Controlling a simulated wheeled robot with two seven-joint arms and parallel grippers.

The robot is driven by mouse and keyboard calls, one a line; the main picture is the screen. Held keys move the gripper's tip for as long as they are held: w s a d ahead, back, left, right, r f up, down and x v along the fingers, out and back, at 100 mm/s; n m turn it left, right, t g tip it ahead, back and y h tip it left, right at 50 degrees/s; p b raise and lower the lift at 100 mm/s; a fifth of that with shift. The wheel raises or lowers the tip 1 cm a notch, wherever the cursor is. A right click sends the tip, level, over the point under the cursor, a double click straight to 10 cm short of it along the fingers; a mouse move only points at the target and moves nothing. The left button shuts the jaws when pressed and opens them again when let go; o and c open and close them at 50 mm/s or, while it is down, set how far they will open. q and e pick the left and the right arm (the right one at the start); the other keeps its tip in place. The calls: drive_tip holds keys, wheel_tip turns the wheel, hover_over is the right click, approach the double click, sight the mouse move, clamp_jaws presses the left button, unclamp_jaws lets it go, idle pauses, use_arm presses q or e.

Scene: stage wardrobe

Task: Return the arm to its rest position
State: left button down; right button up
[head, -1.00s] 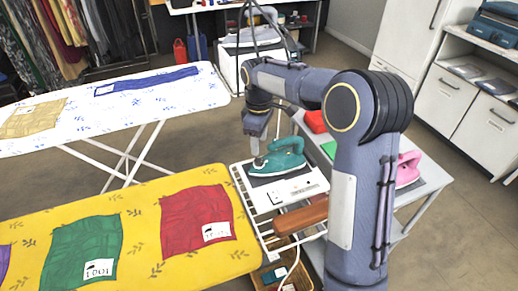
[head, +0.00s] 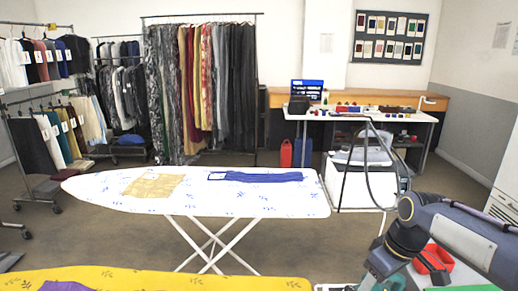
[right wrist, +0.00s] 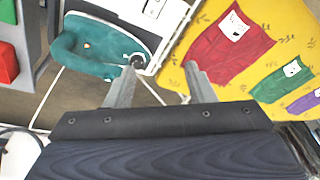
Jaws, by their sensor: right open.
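My right arm (head: 455,235) comes in at the lower right of the head view, and its gripper is cut off or hidden there. In the right wrist view my right gripper (right wrist: 162,68) is open, with nothing between its fingers. A teal iron (right wrist: 100,45) rests on a white-edged stand at the upper left, beside the left fingertip; whether they touch is unclear. Part of the teal iron (head: 391,283) shows under my arm in the head view. My left gripper is not in view.
A yellow ironing board (head: 215,283) with folded cloths lies in front, also in the wrist view (right wrist: 290,25). A white ironing board (head: 110,200) stands behind it. A red block (head: 433,262) is close by my arm. Clothes racks and a white table (head: 350,115) stand farther back.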

drive_tip(key=s+a+f+m+t+y, duration=0.1)
drive_tip(key=s+a+m+t, duration=0.1)
drive_tip(key=s, duration=0.8)
drive_tip(key=s+a+f+m+t+y+p, duration=0.1)
drive_tip(key=s+a+m, duration=0.3)
drive_tip(key=s, duration=0.6)
drive_tip(key=shift+s+m+t, duration=0.2)
drive_tip(key=shift+m+t, duration=0.3)
drive_tip(key=shift+m, duration=0.3)
